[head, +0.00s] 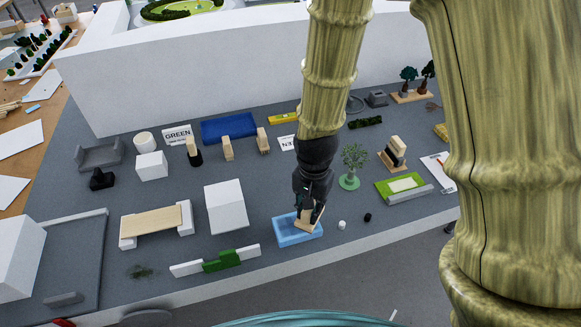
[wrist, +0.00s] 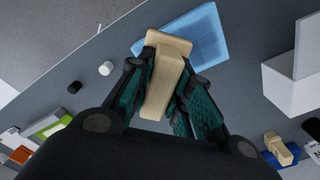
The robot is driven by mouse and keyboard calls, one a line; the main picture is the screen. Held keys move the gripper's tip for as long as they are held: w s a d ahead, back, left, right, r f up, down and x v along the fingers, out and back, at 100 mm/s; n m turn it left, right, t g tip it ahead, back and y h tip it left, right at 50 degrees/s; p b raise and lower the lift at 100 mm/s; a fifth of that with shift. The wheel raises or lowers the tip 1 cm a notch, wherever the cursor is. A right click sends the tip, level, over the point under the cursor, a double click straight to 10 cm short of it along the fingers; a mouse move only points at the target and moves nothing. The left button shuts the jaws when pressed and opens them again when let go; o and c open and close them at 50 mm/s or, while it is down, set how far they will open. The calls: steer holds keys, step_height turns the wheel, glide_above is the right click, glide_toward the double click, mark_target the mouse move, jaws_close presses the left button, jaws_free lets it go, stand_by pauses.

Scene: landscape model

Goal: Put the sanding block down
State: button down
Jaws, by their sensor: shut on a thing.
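The sanding block (wrist: 167,75) is a pale wooden block with a wider end. My gripper (wrist: 163,88) is shut on it, with a dark green pad on each side. In the head view my gripper (head: 311,205) points down at the front of the table, and the block (head: 306,222) shows below the fingers. The block is over or in a light blue tray (head: 287,238); the tray also shows beyond the block in the wrist view (wrist: 205,40). I cannot tell whether the block touches the tray.
A small white cylinder (head: 342,225) and a black one (head: 367,217) stand right of the tray. A white box (head: 226,207) stands to its left, with a white-and-green strip (head: 222,260) in front. A green model tree (head: 354,162) stands behind right. The table's front edge is close.

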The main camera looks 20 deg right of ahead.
steer(key=shift+w, duration=0.35)
steer(key=w+p, duration=0.1)
steer(key=w, duration=0.4)
steer(key=w+f+p, duration=0.1)
steer(key=w+p, duration=0.1)
steer(key=w, duration=0.3)
steer(key=w+d+p, duration=0.1)
steer(key=w, duration=0.4)
steer(key=shift+w+d+f, duration=0.1)
steer(key=shift+w+f, duration=0.05)
steer(key=shift+w, duration=0.2)
steer(key=shift+f+p, duration=0.95)
steer(key=shift+f, duration=0.85)
steer(key=c, duration=1.3)
jaws_free()
steer(key=shift+f, duration=0.15)
step_height(320, 180, up, 12)
steer(key=b, duration=0.3)
steer(key=shift+r, duration=0.2)
